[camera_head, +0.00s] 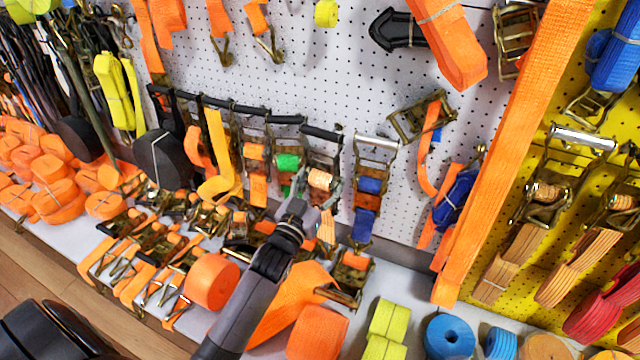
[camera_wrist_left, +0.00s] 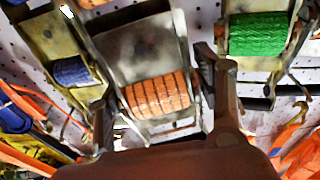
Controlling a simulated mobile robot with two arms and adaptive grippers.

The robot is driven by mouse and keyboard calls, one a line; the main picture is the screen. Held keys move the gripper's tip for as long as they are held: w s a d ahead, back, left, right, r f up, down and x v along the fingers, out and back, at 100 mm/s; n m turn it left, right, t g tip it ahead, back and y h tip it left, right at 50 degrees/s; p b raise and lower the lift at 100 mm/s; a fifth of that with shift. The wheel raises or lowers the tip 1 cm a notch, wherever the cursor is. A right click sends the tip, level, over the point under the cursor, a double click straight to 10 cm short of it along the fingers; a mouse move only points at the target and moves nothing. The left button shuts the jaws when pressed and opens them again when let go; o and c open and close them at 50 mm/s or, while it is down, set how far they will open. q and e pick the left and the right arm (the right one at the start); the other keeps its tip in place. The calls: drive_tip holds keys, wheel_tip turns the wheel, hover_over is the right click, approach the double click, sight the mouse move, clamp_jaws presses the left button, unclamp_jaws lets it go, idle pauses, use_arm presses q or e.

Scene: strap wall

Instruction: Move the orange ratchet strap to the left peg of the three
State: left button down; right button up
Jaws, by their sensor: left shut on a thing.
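The orange ratchet strap (camera_head: 320,179) hangs against the white pegboard, with a black handle on top and an orange-striped webbing roll. It fills the middle of the left wrist view (camera_wrist_left: 156,95). My left gripper (camera_head: 308,198) has its fingers on either side of the ratchet's metal frame and is shut on it; the fingers also show in the left wrist view (camera_wrist_left: 165,98). A green-roll ratchet (camera_head: 288,162) hangs directly to its left, and a blue-roll ratchet (camera_head: 370,185) to its right. The pegs behind the ratchets are hidden, so I cannot tell the three apart. My right gripper is not in view.
More ratchets and an orange-roll one (camera_head: 254,152) hang close on the left. A shelf (camera_head: 385,280) below holds orange rolls (camera_head: 212,281), buckles and a yellow roll (camera_head: 388,320). A wide orange strap (camera_head: 510,160) runs down the right. Bare pegboard (camera_head: 330,80) lies above.

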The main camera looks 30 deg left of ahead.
use_arm(q)
drive_tip(key=shift+w+r+b, duration=0.2)
drive_tip(key=shift+w+b, duration=0.15)
drive_tip(key=shift+w, duration=0.2)
drive_tip(key=w+b, duration=0.1)
drive_tip(key=w+f+b, duration=0.1)
drive_tip(key=w, duration=0.1)
drive_tip(key=shift+w+a+f, duration=0.1)
drive_tip(key=shift+w+f, duration=0.1)
drive_tip(key=shift+w, duration=0.1)
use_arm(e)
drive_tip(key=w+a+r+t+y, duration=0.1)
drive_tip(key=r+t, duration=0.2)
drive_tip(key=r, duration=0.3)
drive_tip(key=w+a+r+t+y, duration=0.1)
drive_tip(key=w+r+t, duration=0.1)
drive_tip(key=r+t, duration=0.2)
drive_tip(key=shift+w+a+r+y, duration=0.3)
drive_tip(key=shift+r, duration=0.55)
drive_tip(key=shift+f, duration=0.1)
use_arm(q)
drive_tip(key=c, duration=0.7)
unclamp_jaws()
drive_tip(key=o, duration=0.3)
drive_tip(key=shift+f, duration=0.15)
drive_tip(key=shift+o, duration=0.2)
